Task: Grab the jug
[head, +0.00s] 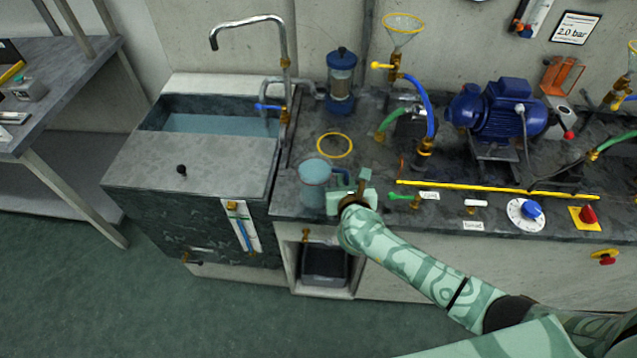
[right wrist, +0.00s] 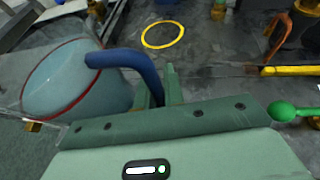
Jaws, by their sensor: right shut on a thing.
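The jug (head: 314,173) is a translucent light-blue vessel standing at the front edge of the counter, left of my right gripper. In the right wrist view the jug (right wrist: 75,80) has a red line around it and a dark blue handle (right wrist: 130,65). My right gripper (head: 345,190) is at the handle side of the jug. In the right wrist view, the fingers of my right gripper (right wrist: 160,88) are closed around the lower part of the handle. Whether the jug touches the counter is hard to tell. My left gripper is in neither view.
A yellow ring (head: 335,145) lies on the counter behind the jug. The sink (head: 190,165) with water and a tap (head: 284,62) is to the left. A green-handled valve (head: 405,197) is close right of my gripper. The blue pump (head: 497,110) stands farther right.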

